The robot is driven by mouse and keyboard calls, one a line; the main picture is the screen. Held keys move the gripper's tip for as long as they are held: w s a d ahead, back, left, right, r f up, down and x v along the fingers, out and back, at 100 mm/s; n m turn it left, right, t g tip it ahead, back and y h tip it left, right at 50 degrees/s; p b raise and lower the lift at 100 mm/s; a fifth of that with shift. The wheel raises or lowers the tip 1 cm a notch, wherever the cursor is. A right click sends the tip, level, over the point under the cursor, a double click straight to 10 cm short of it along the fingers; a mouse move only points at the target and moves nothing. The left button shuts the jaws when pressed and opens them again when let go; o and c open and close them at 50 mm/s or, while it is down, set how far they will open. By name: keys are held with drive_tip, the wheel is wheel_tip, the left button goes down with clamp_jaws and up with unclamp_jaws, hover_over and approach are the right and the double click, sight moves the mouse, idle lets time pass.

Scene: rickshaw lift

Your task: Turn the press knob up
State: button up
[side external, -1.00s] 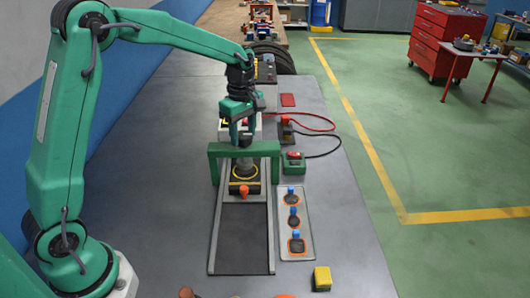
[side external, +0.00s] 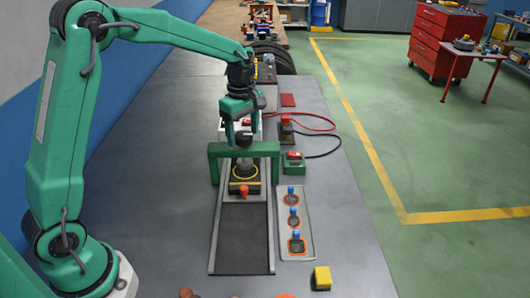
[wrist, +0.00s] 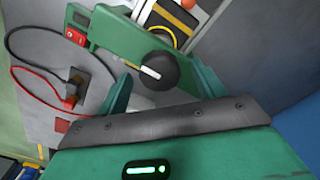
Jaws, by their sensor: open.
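The green press frame (side external: 216,163) stands across the grey track on the bench. Its round black knob (side external: 244,139) is at the top of the frame. In the wrist view the knob (wrist: 165,68) carries a white pointer line, slanted in the picture. My gripper (side external: 243,142) points down over the press, with one finger on each side of the knob. In the wrist view the open fingers of my gripper (wrist: 160,90) have the knob between and beyond them. I cannot tell whether either finger touches it.
Below the frame a dark block with a yellow ring (side external: 245,186) sits on the track (side external: 243,235). To the right are a green box with a red button (side external: 293,161), red and black cables, and a tray with blue-topped parts (side external: 309,220). A yellow block (side external: 322,278) lies nearer.

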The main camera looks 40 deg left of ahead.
sight(243, 134)
drive_tip(key=shift+r, duration=3.75)
drive_tip(key=shift+s, duration=0.1)
drive_tip(key=shift+s+d+r+m, duration=0.1)
drive_tip(key=shift+s+r+m, duration=0.3)
drive_tip(key=shift+s+r, duration=0.1)
drive_tip(key=s+d+m+t, duration=0.3)
drive_tip(key=s+m+t, duration=0.2)
drive_tip(key=s+m, duration=1.2)
drive_tip(key=s, duration=0.6)
drive_tip(key=shift+s+d+r+t, duration=0.15)
drive_tip(key=shift+s+r+t, duration=0.15)
drive_tip(key=shift+s+r, duration=0.1)
